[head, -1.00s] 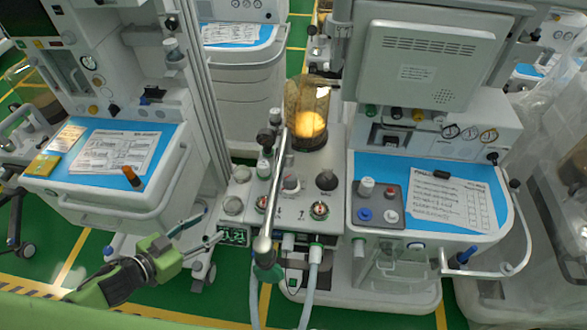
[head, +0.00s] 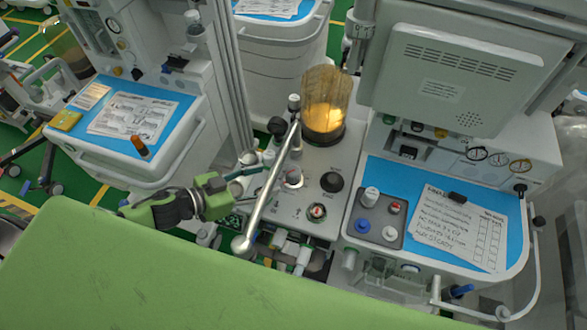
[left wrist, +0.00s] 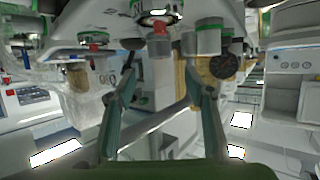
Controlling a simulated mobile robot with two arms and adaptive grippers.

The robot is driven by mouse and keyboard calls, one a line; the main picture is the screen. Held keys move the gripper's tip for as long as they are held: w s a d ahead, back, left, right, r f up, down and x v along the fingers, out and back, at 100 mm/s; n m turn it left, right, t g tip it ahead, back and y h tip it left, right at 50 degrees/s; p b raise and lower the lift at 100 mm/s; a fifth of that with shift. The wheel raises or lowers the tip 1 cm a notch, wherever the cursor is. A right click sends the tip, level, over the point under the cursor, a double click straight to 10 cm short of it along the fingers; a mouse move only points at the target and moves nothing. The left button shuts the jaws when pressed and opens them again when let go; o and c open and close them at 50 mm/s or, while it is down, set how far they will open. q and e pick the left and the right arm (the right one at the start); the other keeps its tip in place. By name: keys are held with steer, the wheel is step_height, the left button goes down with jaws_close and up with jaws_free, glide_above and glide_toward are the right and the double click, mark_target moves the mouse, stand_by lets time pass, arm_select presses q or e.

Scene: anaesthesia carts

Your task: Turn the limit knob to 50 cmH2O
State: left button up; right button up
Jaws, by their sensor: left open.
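A reddish-grey cylinder (left wrist: 161,46) shows beyond, between the fingertips. My right gripper is not visible.
A slanted metal tube (head: 270,190) crosses just in front of the grey-white knob. An amber-lit clear canister (head: 325,105) stands behind. A grey pad with small knobs (head: 376,217) is right. Another cart with a blue top (head: 172,150) is left.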

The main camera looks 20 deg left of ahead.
mark_target(291, 172)
arm_select(q)
steer(key=p+x, duration=0.1)
steer(key=x, duration=0.8)
steer(key=shift+w+d+p, duration=0.15)
steer(key=shift+w+p, duration=0.05)
steer(key=shift+p, duration=0.15)
steer(key=shift+w+d+f, duration=0.25)
steer(key=shift+w+d, duration=0.05)
steer(key=shift+w, duration=0.1)
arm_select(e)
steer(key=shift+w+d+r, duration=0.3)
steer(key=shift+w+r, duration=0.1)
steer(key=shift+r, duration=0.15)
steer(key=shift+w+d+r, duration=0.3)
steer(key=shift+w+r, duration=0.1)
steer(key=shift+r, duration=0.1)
arm_select(q)
steer(key=c, duration=1.1)
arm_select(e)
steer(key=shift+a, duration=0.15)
